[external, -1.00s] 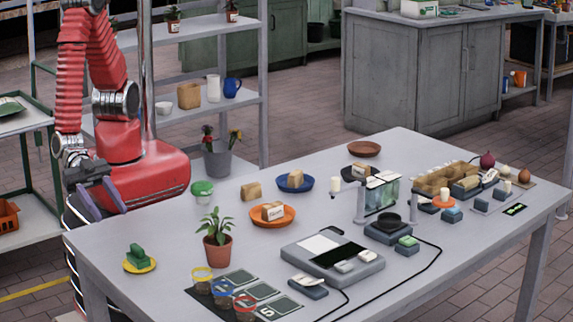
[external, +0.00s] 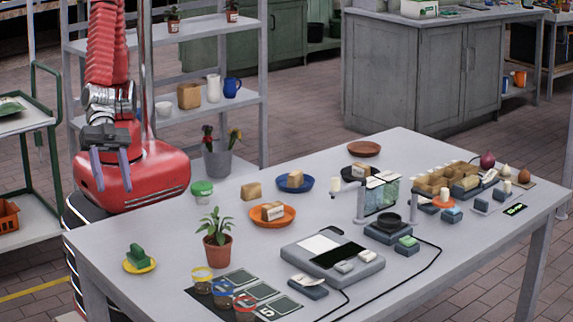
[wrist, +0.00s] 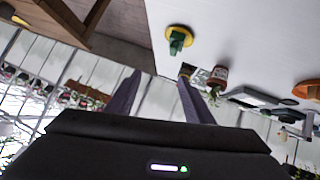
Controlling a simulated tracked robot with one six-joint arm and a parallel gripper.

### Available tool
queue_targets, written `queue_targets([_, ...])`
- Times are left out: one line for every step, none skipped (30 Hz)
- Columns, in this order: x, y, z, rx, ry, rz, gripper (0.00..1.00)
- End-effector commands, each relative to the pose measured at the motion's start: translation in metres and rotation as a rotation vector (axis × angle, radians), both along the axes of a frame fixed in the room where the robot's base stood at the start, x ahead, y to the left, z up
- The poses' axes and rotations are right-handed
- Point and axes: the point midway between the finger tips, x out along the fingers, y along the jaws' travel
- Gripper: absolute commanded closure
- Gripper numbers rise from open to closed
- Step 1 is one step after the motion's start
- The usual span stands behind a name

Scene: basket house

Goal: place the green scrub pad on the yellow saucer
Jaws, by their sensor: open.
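The green scrub pad (external: 137,253) rests on the yellow saucer (external: 150,268) at the near left corner of the table. In the wrist view the green pad (wrist: 176,44) shows against the yellow saucer (wrist: 188,31), seen upside down. My gripper (external: 113,181) is open and empty, well above and behind the saucer, apart from both. Its two fingers (wrist: 157,98) also show in the wrist view with nothing between them.
A potted plant (external: 217,250) stands right of the saucer. Several cups with coloured rims, one of them yellow (external: 203,277), stand near the front edge. A green-lidded tub (external: 202,192) and an orange plate (external: 290,219) are farther back. The table around the saucer is clear.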

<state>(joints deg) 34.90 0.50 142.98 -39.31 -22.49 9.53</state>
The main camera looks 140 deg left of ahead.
Motion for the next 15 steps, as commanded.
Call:
queue_targets([0.0,0.008,0.012,-0.012,0.01,-0.009,0.53])
queue_targets([-0.001,0.012,0.017,-0.014,0.02,-0.018,0.53])
queue_targets([-0.004,0.017,0.023,-0.018,0.036,-0.029,0.53])
queue_targets([-0.005,0.021,0.028,-0.02,0.045,-0.037,0.53])
queue_targets([-0.007,0.026,0.032,-0.019,0.054,-0.045,0.53])
queue_targets([-0.011,0.032,0.038,-0.018,0.068,-0.055,0.53])
queue_targets([-0.014,0.037,0.042,-0.015,0.079,-0.061,0.53])
queue_targets([-0.016,0.043,0.047,-0.012,0.087,-0.067,0.53])
queue_targets([-0.021,0.051,0.052,-0.006,0.101,-0.074,0.53])
queue_targets([-0.024,0.056,0.056,-0.001,0.112,-0.078,0.53])
queue_targets([-0.028,0.063,0.059,0.005,0.123,-0.082,0.53])
queue_targets([-0.033,0.071,0.064,0.015,0.136,-0.087,0.53])
queue_targets([-0.037,0.078,0.068,0.022,0.146,-0.089,0.53])
queue_targets([-0.042,0.085,0.071,0.031,0.158,-0.09,0.53])
queue_targets([-0.048,0.094,0.075,0.044,0.172,-0.09,0.53])
